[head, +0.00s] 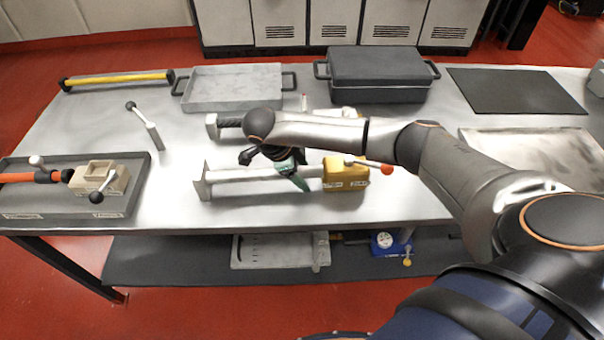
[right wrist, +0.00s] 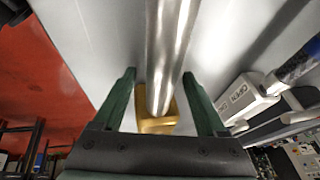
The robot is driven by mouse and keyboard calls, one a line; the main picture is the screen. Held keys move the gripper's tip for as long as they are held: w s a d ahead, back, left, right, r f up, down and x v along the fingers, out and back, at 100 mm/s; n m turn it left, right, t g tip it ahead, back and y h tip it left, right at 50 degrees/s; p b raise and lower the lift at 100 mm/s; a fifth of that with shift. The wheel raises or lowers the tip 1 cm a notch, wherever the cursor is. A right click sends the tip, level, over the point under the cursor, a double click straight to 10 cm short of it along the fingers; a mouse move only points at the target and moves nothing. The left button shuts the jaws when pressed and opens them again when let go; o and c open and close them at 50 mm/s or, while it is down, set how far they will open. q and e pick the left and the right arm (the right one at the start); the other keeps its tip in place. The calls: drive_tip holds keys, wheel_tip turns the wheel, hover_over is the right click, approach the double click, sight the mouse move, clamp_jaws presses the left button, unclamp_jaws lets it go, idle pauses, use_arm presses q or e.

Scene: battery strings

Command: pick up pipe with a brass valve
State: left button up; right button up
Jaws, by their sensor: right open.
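The pipe with a brass valve (head: 240,175) lies across the middle of the metal table, a plate-like bracket at its left end. Its brass block (head: 345,178) is at the right end, with a lever tipped by a red-orange knob (head: 387,169). My right gripper (head: 295,178) has green fingers and is at the pipe, left of the block. In the right wrist view, the open fingers (right wrist: 159,76) stand on either side of the silver pipe (right wrist: 166,45), with the brass block (right wrist: 160,122) beyond. Contact cannot be told. My left gripper is not in view.
A second pipe (head: 230,122) lies just behind, partly hidden by my right arm. A dark tray (head: 45,205) at left holds an orange pipe and beige valve. A grey tray (head: 235,85), dark case (head: 380,70) and black mat (head: 515,90) line the back.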

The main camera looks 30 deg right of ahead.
drive_tip(key=shift+f, duration=0.15)
clamp_jaws()
idle(0.7)
idle(0.5)
